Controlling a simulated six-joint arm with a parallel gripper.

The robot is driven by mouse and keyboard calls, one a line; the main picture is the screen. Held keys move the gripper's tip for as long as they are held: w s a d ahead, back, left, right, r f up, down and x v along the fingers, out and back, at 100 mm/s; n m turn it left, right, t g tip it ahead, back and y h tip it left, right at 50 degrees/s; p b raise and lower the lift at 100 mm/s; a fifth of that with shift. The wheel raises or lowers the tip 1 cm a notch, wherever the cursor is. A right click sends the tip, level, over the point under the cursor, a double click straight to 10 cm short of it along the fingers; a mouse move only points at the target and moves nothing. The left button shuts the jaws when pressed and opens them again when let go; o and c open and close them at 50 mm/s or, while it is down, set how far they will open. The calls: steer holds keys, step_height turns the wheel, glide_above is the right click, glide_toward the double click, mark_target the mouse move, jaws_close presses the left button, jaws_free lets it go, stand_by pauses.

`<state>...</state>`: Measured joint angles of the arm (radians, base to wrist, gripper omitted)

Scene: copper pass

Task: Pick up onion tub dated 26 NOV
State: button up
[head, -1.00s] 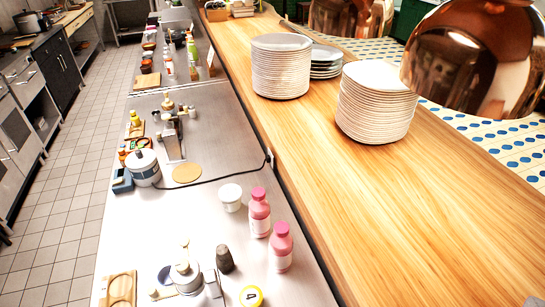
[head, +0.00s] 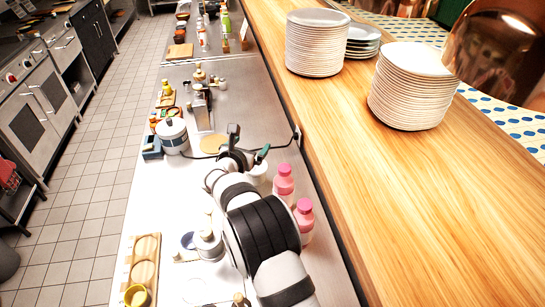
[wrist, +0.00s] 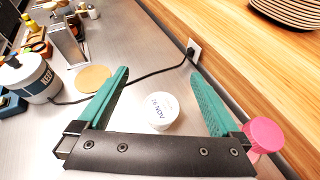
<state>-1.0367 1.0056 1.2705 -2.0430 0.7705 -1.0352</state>
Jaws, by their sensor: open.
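The white round tub (wrist: 162,112) stands upright on the steel counter, with dark writing on its lid that reads like "26 NOV". It lies between my open fingers in the wrist view. In the head view the tub (head: 257,173) is partly hidden by my gripper (head: 248,143). My gripper (wrist: 160,77) also shows in the wrist view, with its green fingers spread wide and nothing held. A gap shows between the tub and each finger. The tub's contents are hidden.
Pink-capped bottles (head: 284,184) stand close right of the tub; one pink cap (wrist: 264,135) is beside my right finger. A black cable (wrist: 140,84) runs behind the tub to a wall socket. A pot (wrist: 30,77) and a round tan mat (wrist: 93,78) lie left.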

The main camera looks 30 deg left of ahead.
mark_target(254, 170)
step_height(254, 170, down, 10)
steer(key=shift+w+r, duration=0.1)
steer(key=shift+w+a+f, duration=0.25)
steer(key=shift+w+f, duration=0.65)
steer(key=shift+f, duration=0.1)
steer(key=shift+w+a+f, duration=0.15)
steer(key=shift+w, duration=0.3)
steer(key=shift+c, duration=0.2)
steer(key=c, duration=1.2)
